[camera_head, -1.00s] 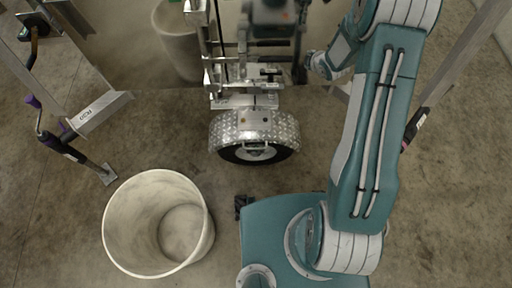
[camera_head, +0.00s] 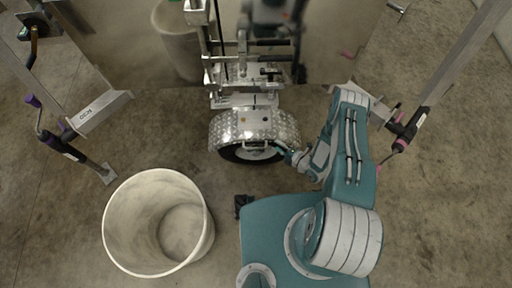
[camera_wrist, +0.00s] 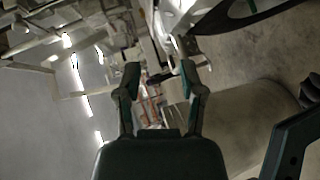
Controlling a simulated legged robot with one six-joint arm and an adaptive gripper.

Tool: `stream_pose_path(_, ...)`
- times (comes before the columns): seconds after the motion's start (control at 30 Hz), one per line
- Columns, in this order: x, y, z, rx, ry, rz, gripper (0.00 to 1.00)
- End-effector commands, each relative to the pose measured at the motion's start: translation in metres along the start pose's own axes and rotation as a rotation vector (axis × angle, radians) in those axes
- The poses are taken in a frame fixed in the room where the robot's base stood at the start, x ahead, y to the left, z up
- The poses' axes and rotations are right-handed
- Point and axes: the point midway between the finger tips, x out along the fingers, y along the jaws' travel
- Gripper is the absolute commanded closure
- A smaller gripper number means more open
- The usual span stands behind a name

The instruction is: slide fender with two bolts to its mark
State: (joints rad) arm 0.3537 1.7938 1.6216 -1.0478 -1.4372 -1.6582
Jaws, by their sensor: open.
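The fender (camera_head: 255,122) is a curved silver tread-plate cover over a black tyre (camera_head: 246,156), in the middle of the head view. Small spots that may be the two bolts show on its top, too small to tell. A bar-like handle shows at its front. My gripper (camera_head: 277,148) is low at the fender's front right edge; whether it touches cannot be told. In the wrist view, my gripper (camera_wrist: 160,82) is open with nothing between its fingers, and the fender (camera_wrist: 175,12) is at the top edge. I cannot make out the mark.
A large white bucket (camera_head: 118,228) stands open at front left, and another bucket (camera_head: 178,42) stands behind. Metal trailer framework (camera_head: 230,62) rises behind the fender. Slanted metal beams with stands (camera_head: 70,148) flank both sides. Concrete floor is clear left of the fender.

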Motion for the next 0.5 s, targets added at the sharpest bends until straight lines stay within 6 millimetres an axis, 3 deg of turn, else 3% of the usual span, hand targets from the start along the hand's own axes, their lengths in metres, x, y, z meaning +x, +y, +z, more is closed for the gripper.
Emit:
stream_pose_path(0.03,-0.007,-0.017,-0.017,0.004,0.013,0.027,0.49)
stream_pose_path(0.1,-0.014,-0.031,-0.035,-0.001,0.026,0.069,0.49)
stream_pose_path(0.2,-0.02,-0.04,-0.05,-0.008,0.035,0.109,0.49)
stream_pose_path(0.37,-0.014,-0.04,-0.053,-0.014,0.04,0.118,0.49)
stream_pose_path(0.5,0.002,-0.038,-0.054,-0.014,0.043,0.117,0.49)
